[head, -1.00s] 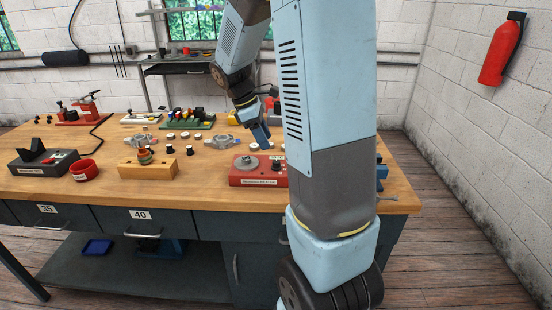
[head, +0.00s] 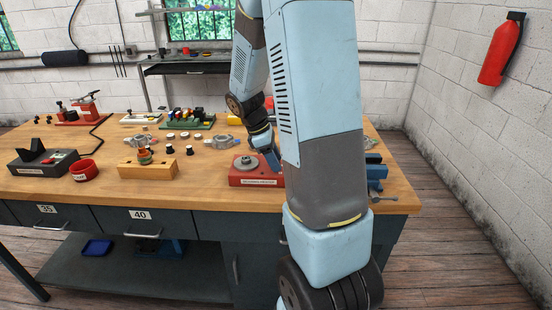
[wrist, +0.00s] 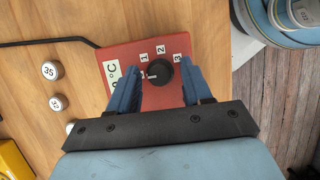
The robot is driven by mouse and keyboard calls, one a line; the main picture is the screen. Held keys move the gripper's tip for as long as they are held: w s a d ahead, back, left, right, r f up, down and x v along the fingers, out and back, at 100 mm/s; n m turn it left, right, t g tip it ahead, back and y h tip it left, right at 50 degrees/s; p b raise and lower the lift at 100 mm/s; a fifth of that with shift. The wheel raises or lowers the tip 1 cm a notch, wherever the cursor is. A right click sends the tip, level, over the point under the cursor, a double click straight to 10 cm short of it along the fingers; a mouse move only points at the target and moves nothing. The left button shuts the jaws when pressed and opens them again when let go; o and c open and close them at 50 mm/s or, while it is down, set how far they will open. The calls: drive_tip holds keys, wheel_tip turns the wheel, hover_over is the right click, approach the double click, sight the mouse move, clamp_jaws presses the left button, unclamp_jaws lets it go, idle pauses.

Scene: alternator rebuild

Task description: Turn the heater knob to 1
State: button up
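The red heater box (head: 257,180) stands near the front edge of the bench, partly hidden by my arm in the head view. It also shows in the wrist view (wrist: 118,56), with a black round knob (wrist: 160,72) on its face. White number labels 1, 2 and 3 run around the knob from left to right. The knob's white mark points left, below the 1 label. My gripper (wrist: 158,78) is open, with its blue fingers on the left and right of the knob and visible gaps between. How high the fingertips are above the knob is unclear.
The wooden bench (head: 100,200) holds a wooden block (head: 147,168), a red ring (head: 84,170) and several small parts left of the heater. A blue item (head: 376,172) stands to its right.

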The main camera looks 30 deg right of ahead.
clamp_jaws()
drive_tip(key=shift+d, duration=0.2)
drive_tip(key=shift+a, duration=0.15)
drive_tip(key=m+g+y, duration=0.1)
drive_tip(key=m, duration=0.2)
drive_tip(key=shift+m, duration=0.4)
drive_tip(key=m+y, duration=0.1)
drive_tip(key=m, duration=0.2)
drive_tip(key=m+g+y, duration=0.1)
drive_tip(key=m, duration=0.1)
drive_tip(key=shift+w+m, duration=0.1)
drive_tip(key=shift+m, duration=0.3)
